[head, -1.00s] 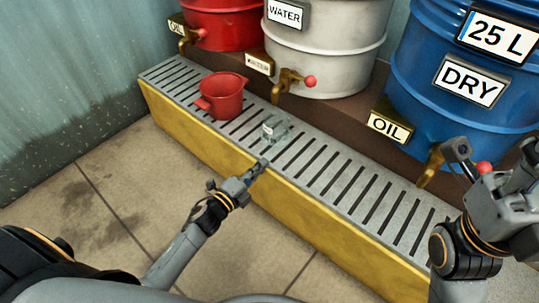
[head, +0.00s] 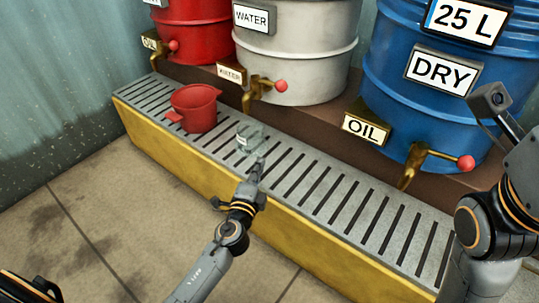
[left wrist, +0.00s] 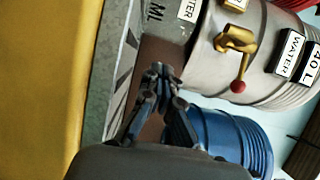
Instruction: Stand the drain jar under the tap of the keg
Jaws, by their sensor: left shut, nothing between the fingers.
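A small clear glass jar (head: 250,138) with a white label stands upright on the slotted grate, in front of the white WATER keg (head: 300,60) and below and forward of its brass tap (head: 258,88). My left gripper (head: 258,165) is shut and empty, just to the near side of the jar; I cannot tell if it touches. In the left wrist view, its closed fingers (left wrist: 158,78) point toward the white keg and its red-knobbed tap (left wrist: 237,58). My right gripper (head: 492,100) is partly in view at the right edge; its fingers are not clear.
A red jug (head: 195,108) stands on the grate (head: 330,190) left of the jar. A red keg (head: 195,25) stands at left and a blue keg (head: 430,90) with an OIL sign at right, each with a tap. The right stretch of grate is clear.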

